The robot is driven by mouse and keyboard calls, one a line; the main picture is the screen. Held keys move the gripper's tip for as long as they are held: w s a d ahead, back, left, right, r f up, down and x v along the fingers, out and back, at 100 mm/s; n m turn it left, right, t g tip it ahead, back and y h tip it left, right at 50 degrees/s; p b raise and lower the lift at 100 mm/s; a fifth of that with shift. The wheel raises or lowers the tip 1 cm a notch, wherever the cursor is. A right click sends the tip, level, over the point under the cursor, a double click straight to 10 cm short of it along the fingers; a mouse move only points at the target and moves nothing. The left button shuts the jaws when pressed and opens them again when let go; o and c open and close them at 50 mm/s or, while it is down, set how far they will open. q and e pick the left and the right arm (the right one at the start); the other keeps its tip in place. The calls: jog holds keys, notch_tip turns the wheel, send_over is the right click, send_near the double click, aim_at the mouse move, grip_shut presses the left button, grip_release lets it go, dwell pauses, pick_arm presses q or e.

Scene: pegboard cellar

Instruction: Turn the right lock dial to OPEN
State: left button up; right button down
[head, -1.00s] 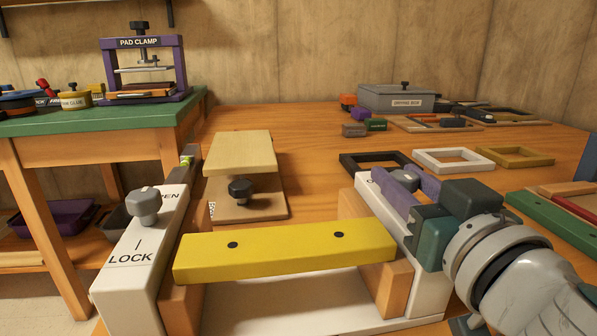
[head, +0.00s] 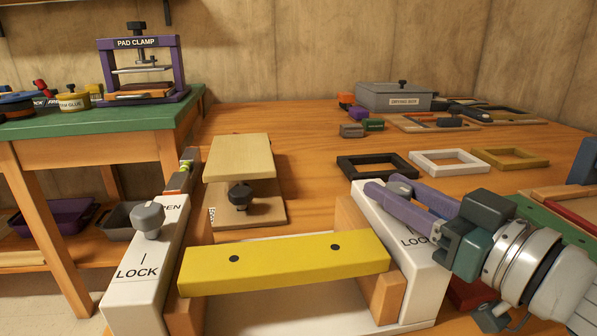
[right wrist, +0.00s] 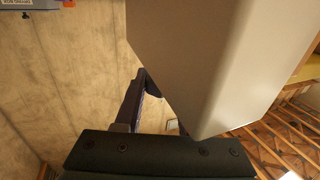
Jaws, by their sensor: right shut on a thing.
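The right lock is a white block (head: 405,262) at the right end of the yellow bar (head: 285,262). Its top shows part of the word LOCK; any OPEN label is hidden. Its grey dial (head: 401,186) sits at the block's far end, mostly covered by my fingers, so where it points cannot be told. My right gripper (head: 391,185) reaches in from the right, its purple fingers shut on this dial from both sides. In the right wrist view the white block (right wrist: 210,60) hangs large beside a dark finger (right wrist: 132,105). My left gripper is not in view.
The left lock block (head: 143,285), with its grey dial (head: 148,218), stands at the bar's left end. A wooden clamp-like piece (head: 240,158) is behind the bar. Black (head: 372,175), white (head: 410,163) and yellow (head: 510,166) frames lie beyond the right lock.

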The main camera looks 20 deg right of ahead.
jog(key=n+y, duration=0.2)
jog(key=y, duration=0.1)
jog(key=shift+d+g, duration=0.1)
jog(key=shift+g, duration=0.2)
jog(key=shift+n+g+y, duration=0.3)
jog(key=shift+n+y, duration=0.3)
jog(key=shift+y, duration=0.2)
jog(key=shift+f+n+g+y+b, duration=0.15)
jog(key=shift+n+g+y+b, duration=0.55)
jog(key=shift+y, duration=0.5)
jog(key=n+g+y+b, duration=0.3)
jog(key=g+b, duration=0.1)
jog(key=b, duration=0.2)
jog(key=n+g+y+b, duration=0.2)
jog(key=n+g+b, duration=0.1)
jog(key=b, duration=0.3)
jog(key=n+g+y+b, duration=0.3)
jog(key=n+g+b, duration=0.1)
jog(key=g+b, duration=0.1)
jog(key=shift+f+y+b, duration=0.15)
jog(key=shift+y+b, duration=0.15)
jog(key=shift+b, duration=0.15)
jog(key=shift+r+n+g+b, duration=0.2)
jog(key=shift+n+g+b, duration=0.6)
jog(key=shift+g+b, duration=0.7)
